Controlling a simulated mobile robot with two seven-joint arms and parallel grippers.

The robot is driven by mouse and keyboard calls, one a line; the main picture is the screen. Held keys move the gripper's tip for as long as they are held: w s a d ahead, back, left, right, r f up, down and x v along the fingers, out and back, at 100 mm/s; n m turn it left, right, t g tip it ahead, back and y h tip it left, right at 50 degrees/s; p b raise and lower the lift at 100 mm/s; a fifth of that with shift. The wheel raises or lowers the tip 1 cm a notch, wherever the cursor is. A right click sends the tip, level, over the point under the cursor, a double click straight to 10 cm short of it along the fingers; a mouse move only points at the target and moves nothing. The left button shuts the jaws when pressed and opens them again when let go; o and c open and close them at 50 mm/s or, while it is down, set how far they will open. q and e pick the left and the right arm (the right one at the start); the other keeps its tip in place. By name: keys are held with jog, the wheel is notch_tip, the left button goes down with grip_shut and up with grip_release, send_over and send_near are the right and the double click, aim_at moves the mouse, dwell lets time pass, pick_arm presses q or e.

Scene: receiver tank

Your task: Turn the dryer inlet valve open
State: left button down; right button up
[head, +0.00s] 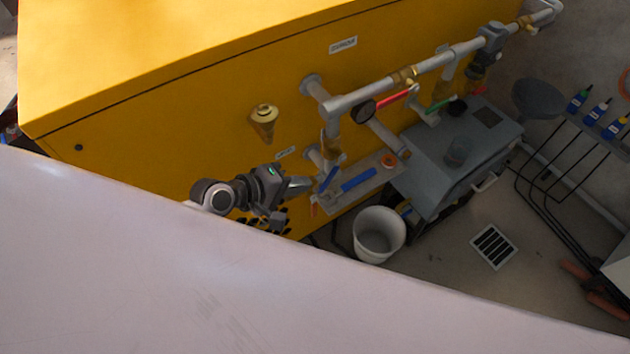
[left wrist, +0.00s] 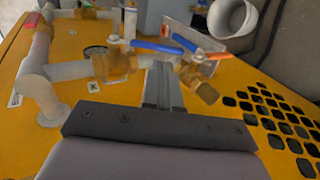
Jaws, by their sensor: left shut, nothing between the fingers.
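My left gripper (head: 302,184) is shut and empty, close to the pipe fittings on the front of the yellow cabinet. A blue lever handle (head: 328,179) on a brass valve is just right of its fingertips; contact cannot be told. A second, longer blue piece (head: 358,180) lies further right. In the left wrist view the shut fingers (left wrist: 160,72) point at two blue levers (left wrist: 157,46), (left wrist: 184,42), with brass fittings (left wrist: 112,67) beside them. I cannot tell which valve is the dryer inlet; the labels are too small to read. My right gripper is not in view.
A grey pipe (head: 440,62) with a red lever (head: 398,102) and a green lever (head: 441,103) runs above. A white bucket (head: 378,240) and a grey box unit (head: 455,150) stand right of the gripper. A brass fitting (head: 264,118) sticks out of the yellow cabinet (head: 180,130).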

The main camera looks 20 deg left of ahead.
aim_at(323, 185)
pick_arm(q)
jog(key=shift+x, duration=2.55)
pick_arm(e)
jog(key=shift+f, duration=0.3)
